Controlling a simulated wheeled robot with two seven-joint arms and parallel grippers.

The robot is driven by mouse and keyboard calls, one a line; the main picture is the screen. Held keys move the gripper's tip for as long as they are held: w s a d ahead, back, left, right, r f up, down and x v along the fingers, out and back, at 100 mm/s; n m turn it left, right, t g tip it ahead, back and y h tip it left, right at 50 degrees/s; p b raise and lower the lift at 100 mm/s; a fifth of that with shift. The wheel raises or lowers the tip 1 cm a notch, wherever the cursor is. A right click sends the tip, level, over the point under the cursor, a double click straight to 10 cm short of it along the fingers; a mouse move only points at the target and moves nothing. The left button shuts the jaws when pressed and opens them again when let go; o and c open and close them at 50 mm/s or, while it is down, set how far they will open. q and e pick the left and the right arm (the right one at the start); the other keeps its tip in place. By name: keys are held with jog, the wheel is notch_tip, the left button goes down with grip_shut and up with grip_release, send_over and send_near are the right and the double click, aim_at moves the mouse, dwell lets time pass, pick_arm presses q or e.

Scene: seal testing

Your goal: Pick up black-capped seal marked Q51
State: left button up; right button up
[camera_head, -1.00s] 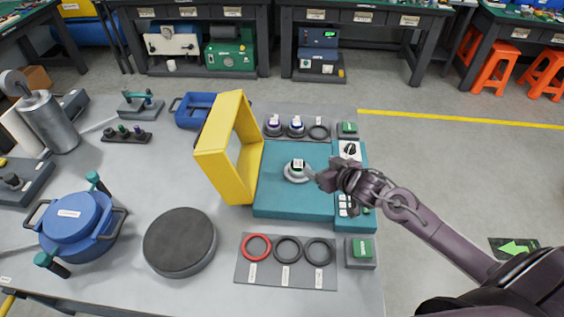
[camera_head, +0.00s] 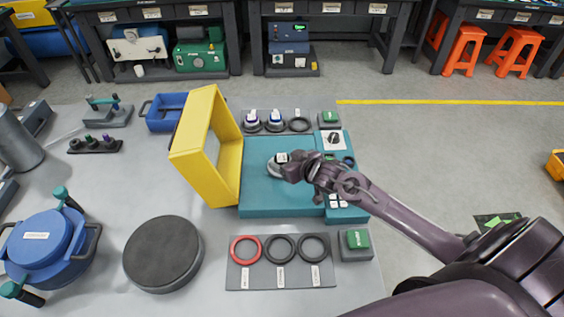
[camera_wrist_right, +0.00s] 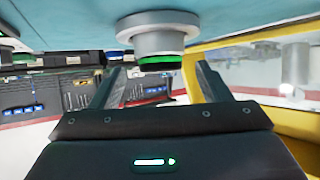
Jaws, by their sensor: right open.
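A seal (camera_head: 274,170) with a grey flanged body and a dark cap stands on the teal bed (camera_head: 262,200) of the machine with the raised yellow frame. A white label shows on its cap, too small to read. My right gripper (camera_head: 290,169) is at the seal's right side and partly covers it. In the right wrist view the picture is upside down; the seal's grey body (camera_wrist_right: 152,38) and black cap with a green band (camera_wrist_right: 158,62) lie between the open fingers of the gripper (camera_wrist_right: 158,84), with gaps on both sides. My left gripper is not in view.
The yellow frame (camera_head: 188,163) stands up just left of the seal. Behind is a grey mat with two other seals (camera_head: 274,121) and a black ring (camera_head: 299,125). In front lies a mat with a red ring (camera_head: 245,249) and two black rings. A black round pad (camera_head: 163,253) is front left.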

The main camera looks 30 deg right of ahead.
aim_at(283, 159)
jog(key=shift+x, duration=1.55)
jog(key=shift+s, duration=0.1)
jog(key=c, duration=1.2)
jog(key=shift+r, duration=0.15)
jog(key=shift+c, duration=0.6)
